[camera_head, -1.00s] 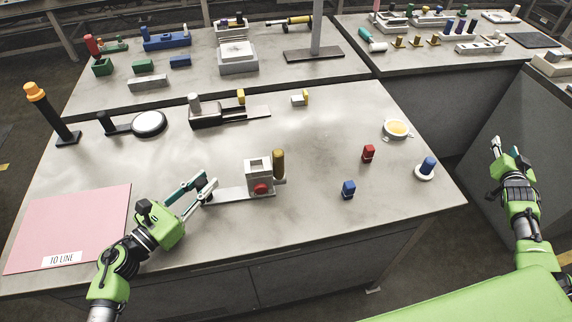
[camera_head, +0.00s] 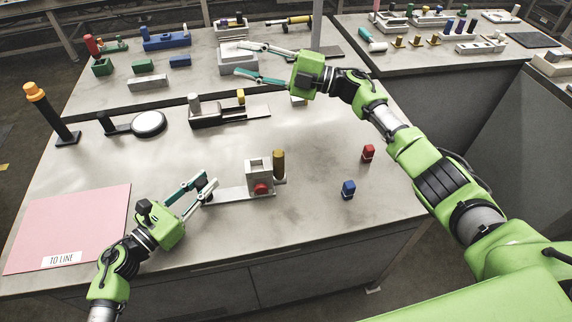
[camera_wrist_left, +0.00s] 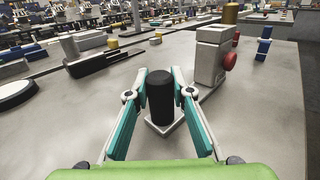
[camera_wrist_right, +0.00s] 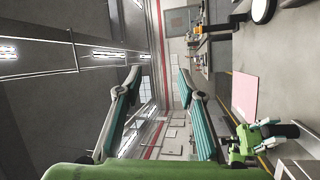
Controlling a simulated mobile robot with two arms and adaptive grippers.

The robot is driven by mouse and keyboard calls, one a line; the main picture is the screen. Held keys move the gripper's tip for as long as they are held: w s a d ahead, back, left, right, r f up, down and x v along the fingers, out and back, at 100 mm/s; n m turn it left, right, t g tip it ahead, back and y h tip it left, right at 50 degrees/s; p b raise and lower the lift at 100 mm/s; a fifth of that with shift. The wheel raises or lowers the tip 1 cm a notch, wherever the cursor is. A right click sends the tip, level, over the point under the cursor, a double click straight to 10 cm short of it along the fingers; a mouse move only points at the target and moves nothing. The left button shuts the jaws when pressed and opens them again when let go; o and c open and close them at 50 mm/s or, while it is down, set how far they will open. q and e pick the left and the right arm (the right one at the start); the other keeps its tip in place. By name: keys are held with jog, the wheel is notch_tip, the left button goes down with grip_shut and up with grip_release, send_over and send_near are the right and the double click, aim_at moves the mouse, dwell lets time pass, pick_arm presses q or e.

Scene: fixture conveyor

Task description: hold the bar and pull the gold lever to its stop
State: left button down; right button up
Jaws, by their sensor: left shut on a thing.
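The fixture stands on the near table: a light grey block (camera_head: 252,174) with a red knob (camera_head: 262,188) on its front and an upright gold lever (camera_head: 279,164) at its right side. A flat bar (camera_head: 228,195) runs left from the block and ends in an upright black grip (camera_wrist_left: 160,98). My left gripper (camera_head: 207,190) is shut on the black grip, with one finger on each side in the left wrist view (camera_wrist_left: 160,90). My right gripper (camera_head: 262,64) is open and empty, raised over the back of the table, pointing left, away from the lever.
A red block (camera_head: 368,153) and a blue block (camera_head: 348,189) stand right of the fixture. A pink mat (camera_head: 75,225) lies at the left. A black post with orange top (camera_head: 48,110), a round white pad (camera_head: 148,123) and a grey fixture (camera_head: 215,118) stand behind.

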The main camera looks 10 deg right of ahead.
jog(key=s+a+f+n+g+h, duration=0.3)
jog(key=s+a+n+g+h, duration=0.1)
jog(key=s+a+n+g, duration=0.3)
jog(key=s+a+f+n+g+h, duration=0.3)
jog(key=s+a+n+g+h, duration=0.1)
jog(key=s+a+n, duration=0.4)
jog(key=n+t+h, duration=0.2)
jog(key=n+h, duration=0.5)
jog(key=h, duration=0.8)
send_near(279, 166)
jog(key=shift+w+d, duration=0.3)
jog(key=shift+d, duration=0.35)
jog(key=x, duration=1.1)
jog(key=shift+w+f, duration=0.15)
jog(key=shift+f, duration=0.2)
